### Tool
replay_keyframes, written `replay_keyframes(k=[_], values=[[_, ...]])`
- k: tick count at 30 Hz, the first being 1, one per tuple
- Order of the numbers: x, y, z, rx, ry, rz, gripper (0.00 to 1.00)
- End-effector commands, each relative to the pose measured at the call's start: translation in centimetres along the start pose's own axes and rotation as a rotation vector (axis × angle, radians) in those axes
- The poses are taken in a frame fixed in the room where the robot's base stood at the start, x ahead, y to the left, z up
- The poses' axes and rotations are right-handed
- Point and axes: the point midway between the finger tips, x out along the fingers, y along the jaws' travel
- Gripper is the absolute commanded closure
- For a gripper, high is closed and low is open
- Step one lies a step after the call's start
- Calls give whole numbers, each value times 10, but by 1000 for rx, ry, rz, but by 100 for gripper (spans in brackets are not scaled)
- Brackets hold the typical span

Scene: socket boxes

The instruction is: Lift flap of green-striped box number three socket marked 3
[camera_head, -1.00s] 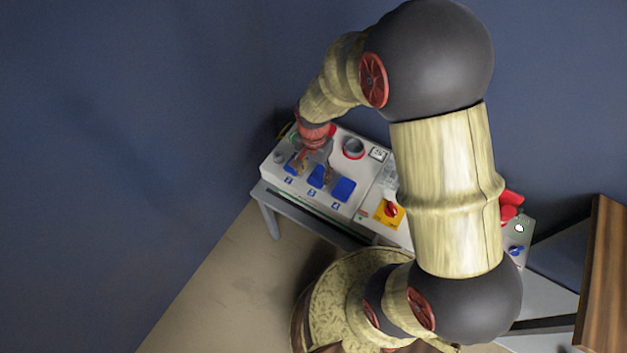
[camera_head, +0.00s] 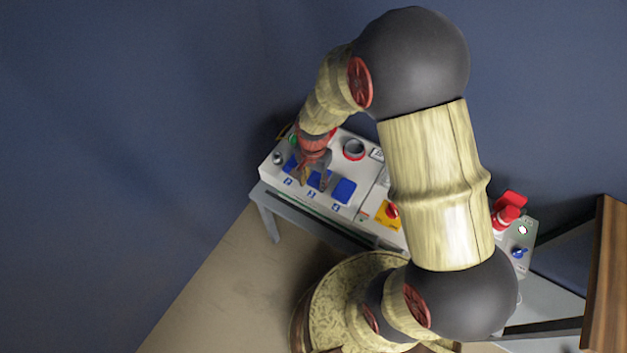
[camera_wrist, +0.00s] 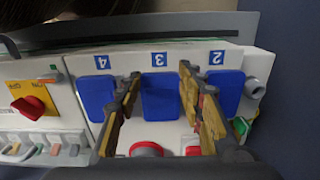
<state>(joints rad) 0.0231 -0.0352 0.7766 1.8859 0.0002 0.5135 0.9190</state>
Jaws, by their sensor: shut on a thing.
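The white socket box (camera_head: 350,210) has a thin green stripe along its front edge. It carries three blue flaps marked 2, 3 and 4. The flap marked 3 (camera_wrist: 160,96) is in the middle of the wrist view, below its label 3 (camera_wrist: 159,59). It looks flat and closed, and shows only partly in the head view. My gripper (camera_wrist: 160,72) straddles this flap, one finger at each side edge, and is shut on it. In the head view, my gripper (camera_head: 314,184) reaches down over the box and covers part of the flaps.
Flap 4 (camera_wrist: 98,97) and flap 2 (camera_wrist: 229,92) lie close outside my fingers. A yellow panel with a red rotary switch (camera_head: 384,216) is to the right. A wooden surface (camera_head: 608,270) stands far right.

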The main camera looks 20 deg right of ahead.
Motion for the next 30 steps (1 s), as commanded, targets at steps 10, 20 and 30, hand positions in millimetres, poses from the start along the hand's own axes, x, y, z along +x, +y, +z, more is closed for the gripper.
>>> replay_keyframes(k=[10,20,30], values=[[0,1,0,0,-1,1,87],[0,1,0,1,-1,2,100],[-4,2,-1,5,-37,2,100]])
